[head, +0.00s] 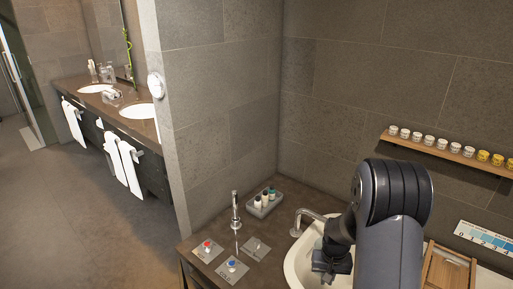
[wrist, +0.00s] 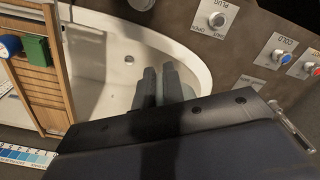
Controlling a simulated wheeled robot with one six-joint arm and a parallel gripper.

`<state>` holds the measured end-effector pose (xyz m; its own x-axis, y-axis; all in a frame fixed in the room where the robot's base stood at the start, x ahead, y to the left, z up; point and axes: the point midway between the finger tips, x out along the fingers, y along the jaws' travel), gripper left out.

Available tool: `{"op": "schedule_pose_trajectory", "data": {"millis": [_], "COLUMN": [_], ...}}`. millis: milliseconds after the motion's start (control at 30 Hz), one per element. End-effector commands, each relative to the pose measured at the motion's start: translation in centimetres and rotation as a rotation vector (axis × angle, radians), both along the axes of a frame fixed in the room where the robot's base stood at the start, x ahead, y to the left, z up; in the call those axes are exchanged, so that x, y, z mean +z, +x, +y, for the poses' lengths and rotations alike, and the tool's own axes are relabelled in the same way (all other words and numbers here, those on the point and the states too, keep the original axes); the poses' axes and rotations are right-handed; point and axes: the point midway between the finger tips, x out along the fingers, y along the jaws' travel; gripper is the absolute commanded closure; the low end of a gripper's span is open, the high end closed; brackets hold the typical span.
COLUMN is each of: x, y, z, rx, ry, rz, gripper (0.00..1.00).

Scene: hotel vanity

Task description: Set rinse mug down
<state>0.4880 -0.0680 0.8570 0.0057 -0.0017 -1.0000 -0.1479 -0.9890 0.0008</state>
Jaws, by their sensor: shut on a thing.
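My gripper (head: 332,265) hangs over the white basin (head: 298,268) in the head view. In the wrist view its two grey fingers (wrist: 164,85) are close together above the basin (wrist: 95,45), pointing into it. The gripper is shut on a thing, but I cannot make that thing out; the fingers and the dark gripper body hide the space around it. I cannot identify the rinse mug in either view.
A wooden slatted rack (head: 447,268) lies at the basin's right; it bears a green block (wrist: 36,50) and a blue round thing (wrist: 10,46). A metal spout (head: 308,216), control knobs (head: 207,246) and a bottle tray (head: 265,202) stand left. A wall shelf (head: 431,149) holds several small cups.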

Motion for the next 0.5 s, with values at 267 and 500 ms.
{"op": "schedule_pose_trajectory", "data": {"millis": [267,500], "x": [2.2,2.6], "y": [-0.9,-1.3], "z": [5.8,6.8], "rx": [0.125,0.150], "ry": [0.000,0.000], "rz": [-0.001,0.000], "gripper": [1.00,1.00]}}
